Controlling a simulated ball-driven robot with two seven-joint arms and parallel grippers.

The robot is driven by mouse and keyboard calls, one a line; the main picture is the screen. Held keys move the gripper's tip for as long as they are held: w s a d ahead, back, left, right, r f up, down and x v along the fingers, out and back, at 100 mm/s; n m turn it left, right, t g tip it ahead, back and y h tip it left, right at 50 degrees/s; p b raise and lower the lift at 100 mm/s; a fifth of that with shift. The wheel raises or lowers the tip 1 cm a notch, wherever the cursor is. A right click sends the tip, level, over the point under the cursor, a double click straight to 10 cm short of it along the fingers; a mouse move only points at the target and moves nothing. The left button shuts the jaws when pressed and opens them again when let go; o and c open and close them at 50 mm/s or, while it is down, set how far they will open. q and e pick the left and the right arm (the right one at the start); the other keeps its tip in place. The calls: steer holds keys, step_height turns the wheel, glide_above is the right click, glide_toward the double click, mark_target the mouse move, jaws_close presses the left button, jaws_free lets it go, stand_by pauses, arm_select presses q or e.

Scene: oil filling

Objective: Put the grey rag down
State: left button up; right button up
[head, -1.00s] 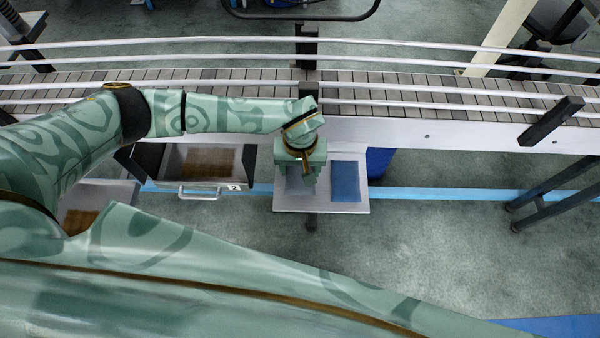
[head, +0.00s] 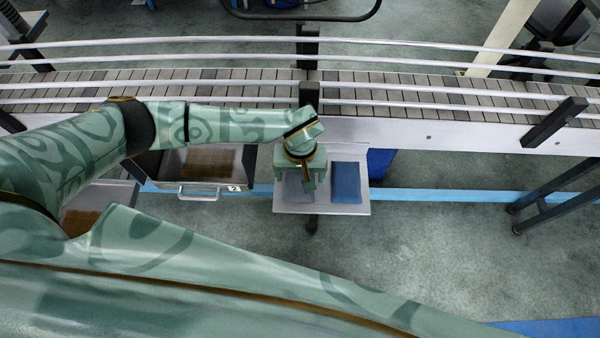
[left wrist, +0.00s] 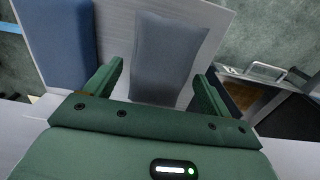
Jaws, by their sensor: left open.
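The grey rag (left wrist: 166,58) lies flat on a pale shelf (left wrist: 112,50) in the left wrist view. In the head view the rag (head: 297,190) is mostly hidden under my left gripper (head: 305,186). In the left wrist view my left gripper (left wrist: 160,82) is open, with one finger on each side of the rag and a gap to both edges. I cannot tell how high the fingertips are above the shelf. My right gripper is not in view.
A blue rag (head: 345,182) lies beside the grey one on the same shelf. A conveyor (head: 400,90) with rails runs behind. An open drawer (head: 210,183) marked 2 is to the left, and a blue bin (head: 380,162) is behind the shelf on the right.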

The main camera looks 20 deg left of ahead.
mark_target(300, 177)
arm_select(q)
step_height(300, 177, up, 12)
steer(key=p, duration=0.2)
steer(key=shift+f, duration=0.2)
